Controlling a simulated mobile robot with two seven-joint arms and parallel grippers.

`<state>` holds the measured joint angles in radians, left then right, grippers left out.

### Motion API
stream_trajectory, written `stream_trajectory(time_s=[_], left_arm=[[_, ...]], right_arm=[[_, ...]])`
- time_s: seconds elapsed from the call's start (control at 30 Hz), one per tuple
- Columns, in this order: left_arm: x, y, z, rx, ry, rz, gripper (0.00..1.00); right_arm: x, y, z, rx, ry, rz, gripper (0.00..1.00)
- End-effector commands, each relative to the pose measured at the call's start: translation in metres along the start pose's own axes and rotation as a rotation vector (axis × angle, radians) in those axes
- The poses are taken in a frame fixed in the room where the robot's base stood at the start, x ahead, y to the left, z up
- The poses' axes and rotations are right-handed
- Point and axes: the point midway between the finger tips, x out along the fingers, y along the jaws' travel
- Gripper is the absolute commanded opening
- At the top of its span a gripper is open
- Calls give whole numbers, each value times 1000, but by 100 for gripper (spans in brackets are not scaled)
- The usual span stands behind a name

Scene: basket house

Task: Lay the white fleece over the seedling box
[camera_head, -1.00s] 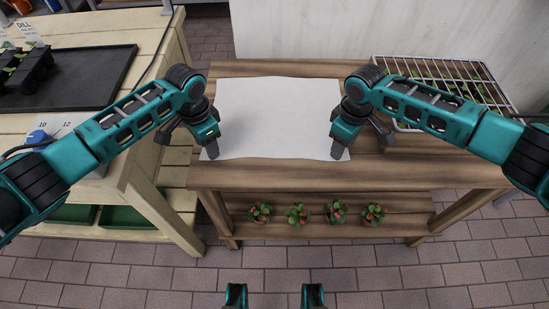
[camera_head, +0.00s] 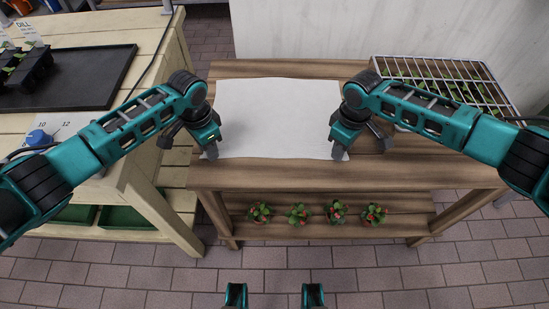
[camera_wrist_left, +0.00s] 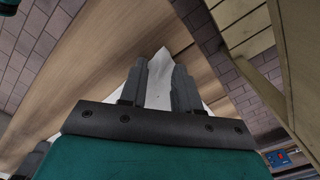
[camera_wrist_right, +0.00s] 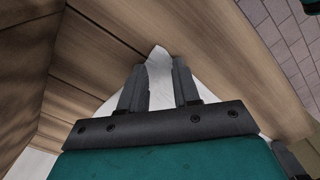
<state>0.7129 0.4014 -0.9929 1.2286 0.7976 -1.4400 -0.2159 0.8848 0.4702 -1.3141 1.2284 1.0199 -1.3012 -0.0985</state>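The white fleece (camera_head: 275,110) lies flat on the brown wooden table, its near corners at my grippers. My left gripper (camera_head: 211,154) is at the near left corner. In the left wrist view, its fingers (camera_wrist_left: 160,68) are apart with a white fleece corner (camera_wrist_left: 159,85) between them. My right gripper (camera_head: 338,154) is at the near right corner. In the right wrist view, its fingers (camera_wrist_right: 158,66) are apart with the other corner (camera_wrist_right: 159,75) between them. The seedling box (camera_head: 445,66), a white wire-topped crate with green seedlings, stands at the back right, partly hidden by my right arm.
The wooden table (camera_head: 270,174) has a lower shelf with several red-flowered potted plants (camera_head: 298,214). A pale bench (camera_head: 150,80) on the left holds a black tray (camera_head: 90,80). A white wall (camera_head: 350,30) rises behind. Tiled floor (camera_head: 330,255) lies in front.

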Motion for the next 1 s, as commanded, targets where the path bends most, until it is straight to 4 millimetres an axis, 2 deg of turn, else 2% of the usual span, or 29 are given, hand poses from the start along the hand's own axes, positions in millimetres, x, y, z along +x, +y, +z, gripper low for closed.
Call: stream_trajectory(time_s=[0.63, 1.0], left_arm=[[1, 0, 1, -1, -3, 0, 0], [1, -1, 2, -2, -5, -1, 0]], right_arm=[[1, 0, 1, 1, -2, 0, 0], [1, 1, 1, 1, -4, 1, 0]])
